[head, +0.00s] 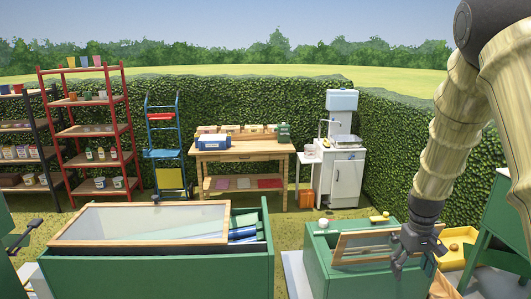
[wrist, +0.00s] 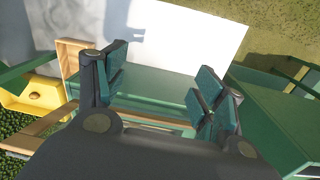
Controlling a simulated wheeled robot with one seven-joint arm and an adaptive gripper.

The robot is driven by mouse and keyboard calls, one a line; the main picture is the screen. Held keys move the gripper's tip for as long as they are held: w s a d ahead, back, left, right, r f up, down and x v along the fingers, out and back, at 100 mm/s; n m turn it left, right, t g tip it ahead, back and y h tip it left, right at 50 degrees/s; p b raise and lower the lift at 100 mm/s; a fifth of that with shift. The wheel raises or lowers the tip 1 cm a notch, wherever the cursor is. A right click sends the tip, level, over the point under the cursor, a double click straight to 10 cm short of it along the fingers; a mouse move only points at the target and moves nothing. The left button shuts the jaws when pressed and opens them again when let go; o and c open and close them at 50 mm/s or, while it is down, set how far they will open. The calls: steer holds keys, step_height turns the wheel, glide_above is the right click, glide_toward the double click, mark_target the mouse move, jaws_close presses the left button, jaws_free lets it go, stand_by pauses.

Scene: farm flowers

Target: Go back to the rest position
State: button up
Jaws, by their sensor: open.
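My gripper (head: 408,246) hangs at the end of my arm at the right of the head view, over the right green cold-frame box (head: 345,284). In the wrist view its fingers (wrist: 150,98) are spread apart with nothing between them. The box's wood-framed glass lid (head: 368,247) is just behind and beside the gripper; I cannot tell whether they touch. In the wrist view, part of the wooden frame (wrist: 150,118) and a green panel show beneath the fingers.
A large green box (head: 150,275) with a glass lid stands at left. A yellow tray (head: 458,247) lies right of the gripper, and a green stand (head: 497,225) beyond it. A workbench (head: 243,150), sink cabinet (head: 343,176) and red shelf (head: 92,131) stand at the hedge. Grass lies between.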

steer(key=s+a+f+b, duration=0.25)
steer(key=s+f, duration=0.25)
steer(key=f, duration=0.6)
steer(key=s+a+f+b, duration=0.1)
steer(key=s+a+f, duration=0.2)
steer(key=s+f, duration=0.55)
steer(key=s+a+f+b, duration=0.2)
steer(key=s+a+f, duration=0.1)
steer(key=f, duration=1)
steer(key=s+a+f+b, duration=0.2)
steer(key=s+a+f, duration=0.3)
steer(key=s, duration=0.5)
steer(key=s+a+f+b, duration=0.2)
steer(key=s+a+f, duration=0.3)
steer(key=s, duration=0.5)
step_height(320, 180, down, 2)
steer(key=shift+s+f+y, duration=0.15)
steer(key=shift+s+y, duration=0.1)
steer(key=shift+y, duration=0.05)
